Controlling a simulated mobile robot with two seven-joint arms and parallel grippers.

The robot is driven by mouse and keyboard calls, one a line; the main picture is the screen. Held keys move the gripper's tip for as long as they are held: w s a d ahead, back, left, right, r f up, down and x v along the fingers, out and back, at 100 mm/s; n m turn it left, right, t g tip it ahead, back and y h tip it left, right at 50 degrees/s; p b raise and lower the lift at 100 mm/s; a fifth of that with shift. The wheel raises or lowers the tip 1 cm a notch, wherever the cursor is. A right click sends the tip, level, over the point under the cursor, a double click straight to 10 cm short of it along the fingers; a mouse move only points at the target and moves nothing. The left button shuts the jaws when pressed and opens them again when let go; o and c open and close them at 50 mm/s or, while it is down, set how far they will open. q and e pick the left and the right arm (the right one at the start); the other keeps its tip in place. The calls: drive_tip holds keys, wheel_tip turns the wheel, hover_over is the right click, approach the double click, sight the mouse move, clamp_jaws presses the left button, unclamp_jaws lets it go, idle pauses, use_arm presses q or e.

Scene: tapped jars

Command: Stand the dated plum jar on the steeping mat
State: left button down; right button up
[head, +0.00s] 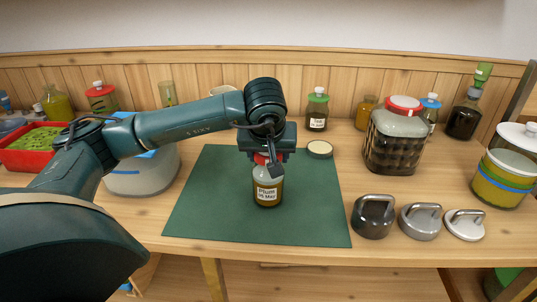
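The plum jar (268,190), a small glass jar with brown contents and a white label reading "Plum" with a May date, is upright over the middle of the dark green mat (205,205). I cannot tell whether its base touches the mat. My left gripper (270,162) points down from above at the jar's red lid (260,158). A dark finger crosses the front of the lid; the other finger is hidden, so its grip is unclear. My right gripper is out of view.
A round cream-topped lid (319,149) lies at the mat's back right corner. A labelled green-lidded jar (317,110) stands behind. A large red-lidded jar (393,140) and several handled weights (373,217) stand right. A red tray (30,155) is left. The mat's front is clear.

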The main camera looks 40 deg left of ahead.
use_arm(q)
drive_tip(key=shift+r, duration=0.1)
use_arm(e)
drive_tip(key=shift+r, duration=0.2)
use_arm(q)
drive_tip(key=shift+c, duration=2.4)
unclamp_jaws()
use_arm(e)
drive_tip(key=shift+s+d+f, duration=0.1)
use_arm(q)
drive_tip(key=shift+r, duration=0.1)
drive_tip(key=p+v, duration=0.1)
drive_tip(key=v, duration=1)
drive_tip(key=shift+s+d+r, duration=0.2)
drive_tip(key=shift+s+r, duration=0.05)
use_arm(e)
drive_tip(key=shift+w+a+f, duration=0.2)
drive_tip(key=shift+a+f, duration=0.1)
